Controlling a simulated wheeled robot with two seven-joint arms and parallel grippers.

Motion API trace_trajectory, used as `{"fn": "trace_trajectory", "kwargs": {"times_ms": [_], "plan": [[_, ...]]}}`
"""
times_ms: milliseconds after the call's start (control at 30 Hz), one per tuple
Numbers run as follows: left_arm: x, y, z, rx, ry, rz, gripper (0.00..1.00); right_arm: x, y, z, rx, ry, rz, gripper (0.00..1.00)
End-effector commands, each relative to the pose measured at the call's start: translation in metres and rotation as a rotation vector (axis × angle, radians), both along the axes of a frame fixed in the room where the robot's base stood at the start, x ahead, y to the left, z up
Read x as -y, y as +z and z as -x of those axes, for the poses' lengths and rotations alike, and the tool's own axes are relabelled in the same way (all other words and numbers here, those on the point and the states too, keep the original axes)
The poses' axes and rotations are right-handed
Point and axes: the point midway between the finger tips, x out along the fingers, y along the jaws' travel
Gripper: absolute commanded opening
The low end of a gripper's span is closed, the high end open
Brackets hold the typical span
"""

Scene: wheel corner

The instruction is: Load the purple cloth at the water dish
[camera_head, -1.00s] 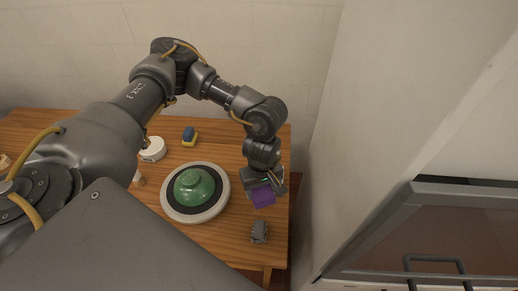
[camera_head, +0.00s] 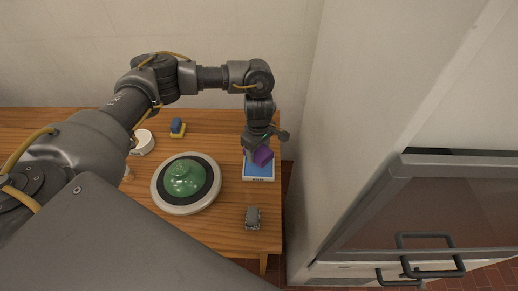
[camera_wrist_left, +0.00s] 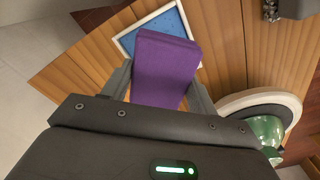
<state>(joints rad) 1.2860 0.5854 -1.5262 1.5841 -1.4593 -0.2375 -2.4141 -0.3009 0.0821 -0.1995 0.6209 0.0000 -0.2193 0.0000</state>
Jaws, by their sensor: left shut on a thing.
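The purple cloth (camera_head: 262,156) is a small folded block held by my left gripper (camera_head: 258,148), which is shut on it. In the left wrist view the cloth (camera_wrist_left: 165,68) sits between the two fingers. The water dish (camera_head: 259,172) is a shallow white-rimmed tray with a blue inside on the table's right part. The cloth is over its far part and hides some of it. In the left wrist view the blue dish (camera_wrist_left: 163,23) shows behind the cloth. I cannot tell whether they touch. My right gripper is not in view.
A green pot-like piece (camera_head: 185,180) stands on a round white-and-black wheel (camera_head: 158,201) left of the dish. A small grey block (camera_head: 252,217) lies in front of the dish. A blue-and-yellow sponge (camera_head: 177,128) and white round container (camera_head: 143,142) stand farther back. A wall is right of the table.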

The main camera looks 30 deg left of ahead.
Motion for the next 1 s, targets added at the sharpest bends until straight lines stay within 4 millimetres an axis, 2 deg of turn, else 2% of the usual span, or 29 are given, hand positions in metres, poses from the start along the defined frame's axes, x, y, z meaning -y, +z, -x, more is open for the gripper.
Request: {"fn": "trace_trajectory", "kwargs": {"times_ms": [100,400,1000], "plan": [[0.000,-0.016,0.000,0.000,-0.001,0.000,0.40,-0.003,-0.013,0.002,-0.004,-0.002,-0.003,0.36],[0.000,-0.044,0.000,0.000,-0.001,0.001,0.40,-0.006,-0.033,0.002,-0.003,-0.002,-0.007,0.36],[0.000,-0.046,0.000,0.001,-0.001,0.000,0.40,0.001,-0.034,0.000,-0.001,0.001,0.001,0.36]]}}
